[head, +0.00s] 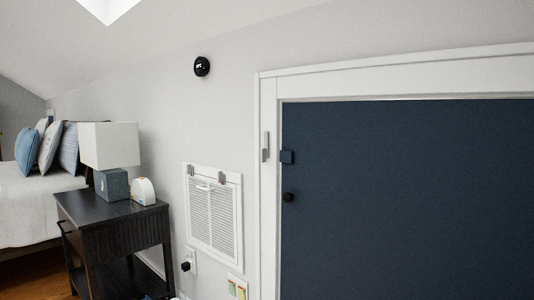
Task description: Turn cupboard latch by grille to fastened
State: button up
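The dark blue cupboard door (410,200) sits in a white frame (268,230) on the right. A small light grey latch bar (265,147) stands upright on the left side of the frame, beside the door's edge. A small blue block (287,157) is on the door just to its right; the bar does not reach across to it. A round black knob (289,197) is on the door below the block. The white slatted grille (213,215) is on the wall left of the cupboard. My gripper is not in view.
A dark nightstand (115,225) with a lamp (110,150) and a small white rounded device (143,191) stands left of the grille, beside a bed (35,205). A black plug (186,266) sticks out below the grille. A round black thermostat (202,66) is above.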

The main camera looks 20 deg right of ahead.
aim_at(265, 152)
jog(key=z, duration=0.6)
jog(key=i, duration=0.85)
jog(key=z, duration=0.75)
